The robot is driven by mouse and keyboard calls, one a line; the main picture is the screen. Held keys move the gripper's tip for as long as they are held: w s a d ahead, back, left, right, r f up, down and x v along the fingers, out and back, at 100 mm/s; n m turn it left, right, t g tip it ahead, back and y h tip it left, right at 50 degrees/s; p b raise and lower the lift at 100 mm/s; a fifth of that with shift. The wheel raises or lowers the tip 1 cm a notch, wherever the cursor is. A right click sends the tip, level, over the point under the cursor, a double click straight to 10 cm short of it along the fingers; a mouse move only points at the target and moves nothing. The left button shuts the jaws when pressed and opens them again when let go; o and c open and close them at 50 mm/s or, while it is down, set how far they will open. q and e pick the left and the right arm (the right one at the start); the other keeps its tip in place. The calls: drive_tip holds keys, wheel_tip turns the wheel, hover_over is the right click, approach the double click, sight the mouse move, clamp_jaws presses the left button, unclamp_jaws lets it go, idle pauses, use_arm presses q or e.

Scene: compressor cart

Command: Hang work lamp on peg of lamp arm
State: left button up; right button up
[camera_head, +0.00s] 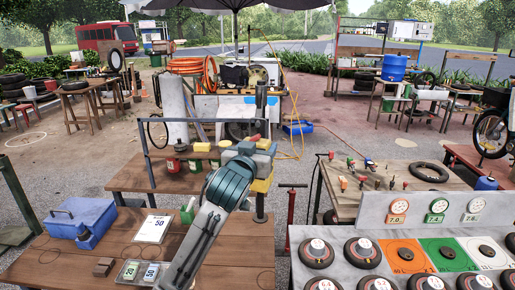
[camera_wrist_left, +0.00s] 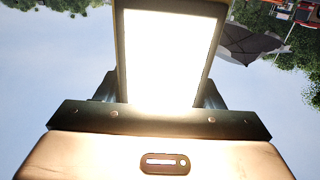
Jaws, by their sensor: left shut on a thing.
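The work lamp (camera_wrist_left: 168,55) fills the upper middle of the left wrist view, its lit panel glaring white inside a dark frame. My left gripper (camera_wrist_left: 160,95) is shut on it, with dark fingers on both sides of the lamp's lower part. In the head view my left gripper (camera_head: 250,158) is raised over the back of the wooden table. Yellow parts (camera_head: 263,184) show around its end; the glare and the gripper hide the lamp's shape there. A dark upright post (camera_head: 261,101) stands just behind the gripper. I cannot make out the peg. My right gripper is not in view.
A bench with gauges (camera_head: 398,208) and round discs stands at the right. A dark rail frame (camera_head: 146,142) rises beside the post.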

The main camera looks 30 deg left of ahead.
use_arm(q)
drive_tip(key=o, duration=1.8)
drive_tip(key=shift+o, duration=0.2)
drive_tip(key=shift+s, duration=0.1)
drive_tip(key=shift+s, duration=0.1)
drive_tip(key=p+v, duration=0.7)
drive_tip(key=v, duration=0.3)
drive_tip(key=shift+s+d, duration=0.15)
drive_tip(key=shift+s, duration=0.15)
